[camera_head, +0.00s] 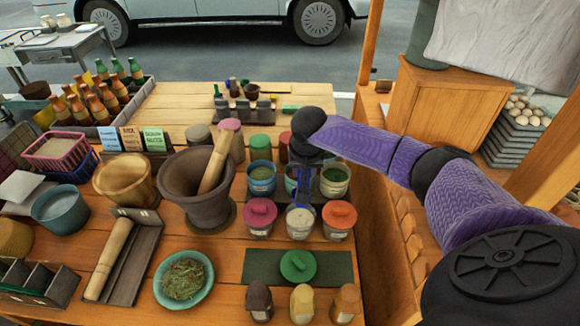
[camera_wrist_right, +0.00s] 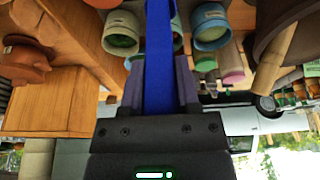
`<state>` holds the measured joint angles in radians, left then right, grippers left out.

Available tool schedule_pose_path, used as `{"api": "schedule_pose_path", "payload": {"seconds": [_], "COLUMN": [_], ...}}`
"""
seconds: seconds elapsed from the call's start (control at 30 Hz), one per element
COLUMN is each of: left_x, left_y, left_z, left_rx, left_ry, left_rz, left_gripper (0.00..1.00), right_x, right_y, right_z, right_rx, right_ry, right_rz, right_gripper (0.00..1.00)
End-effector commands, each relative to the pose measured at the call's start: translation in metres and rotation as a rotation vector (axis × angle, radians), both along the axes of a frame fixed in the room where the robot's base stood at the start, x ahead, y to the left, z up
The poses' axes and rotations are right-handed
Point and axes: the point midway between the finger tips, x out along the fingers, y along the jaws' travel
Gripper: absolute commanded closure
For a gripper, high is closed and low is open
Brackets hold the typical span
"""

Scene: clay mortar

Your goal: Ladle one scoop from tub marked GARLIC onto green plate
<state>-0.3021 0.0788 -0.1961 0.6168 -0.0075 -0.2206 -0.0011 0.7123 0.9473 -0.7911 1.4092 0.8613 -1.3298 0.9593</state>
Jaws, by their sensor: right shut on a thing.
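My right gripper (camera_head: 303,172) points down over the tub cluster. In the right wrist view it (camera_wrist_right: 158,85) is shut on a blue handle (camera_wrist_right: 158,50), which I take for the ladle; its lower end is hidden. Several tubs stand below: a blue one (camera_head: 262,180), a green-rimmed one (camera_head: 335,182), one with a pink lid (camera_head: 260,212), a pale one (camera_head: 300,224) and one with a red-orange top (camera_head: 339,216). The label words are too small to read, so I cannot tell which is GARLIC. A pale green plate (camera_head: 160,293) bearing leafy herbs stands at front left. My left gripper is not in view.
A dark mortar (camera_head: 185,205) with a pestle stands left of the tubs. A green lid (camera_head: 298,265) lies on a dark mat (camera_head: 262,258) in front of them, with small jars (camera_head: 302,303) nearer. A wooden pestle (camera_head: 110,258) lies in a tray left of the plate.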

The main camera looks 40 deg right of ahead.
Motion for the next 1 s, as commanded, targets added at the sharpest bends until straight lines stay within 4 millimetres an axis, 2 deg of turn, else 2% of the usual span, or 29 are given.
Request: {"api": "schedule_pose_path", "payload": {"seconds": [0.17,0.47,0.57,0.8,1.0], "left_x": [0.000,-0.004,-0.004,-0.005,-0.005], "left_y": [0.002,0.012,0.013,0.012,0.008], "left_z": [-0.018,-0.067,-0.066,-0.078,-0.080], "left_rx": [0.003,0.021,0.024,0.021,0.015], "left_ry": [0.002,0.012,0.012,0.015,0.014], "left_rz": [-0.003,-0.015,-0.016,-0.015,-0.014], "left_gripper": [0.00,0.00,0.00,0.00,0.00], "right_x": [0.000,0.000,-0.001,0.000,0.000], "right_y": [0.000,0.001,0.001,0.001,0.001], "right_z": [-0.015,-0.055,-0.066,-0.102,-0.109], "right_rx": [0.000,-0.001,0.000,0.002,0.000], "right_ry": [0.000,0.002,0.003,0.001,-0.001], "right_rz": [0.001,0.002,0.002,0.001,0.001], "right_gripper": [1.00,1.00,1.00,1.00,1.00]}}
